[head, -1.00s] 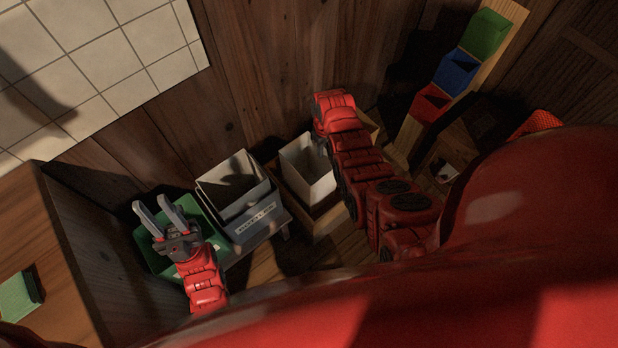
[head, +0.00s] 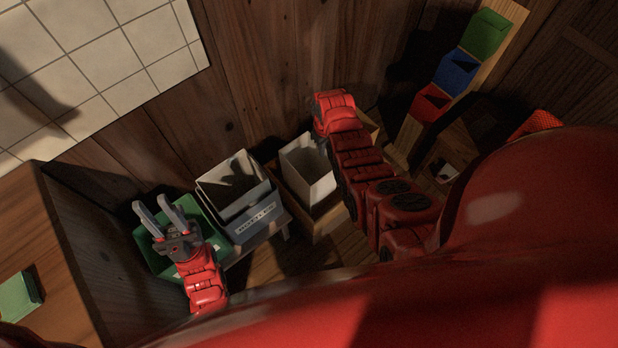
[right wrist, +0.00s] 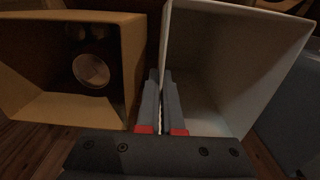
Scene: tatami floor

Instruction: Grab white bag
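The white bag (head: 312,180) is an open-topped, box-shaped bag standing mid-scene by the wooden wall. My right arm reaches over its right side, and my right gripper is mostly hidden behind the arm in the head view. In the right wrist view the white bag (right wrist: 205,75) opens toward the camera. My right gripper (right wrist: 160,75) has its fingers close together on the bag's left wall, one on each side of it. My left gripper (head: 160,210) is open and empty above a green bin (head: 150,255) at the left.
A grey-white labelled box (head: 255,222) stands left of the bag. In the right wrist view a brown box (right wrist: 70,110) with round items stands close beside the bag. Red, blue and green bins (head: 458,72) stand at upper right. A wooden counter (head: 50,250) is at left.

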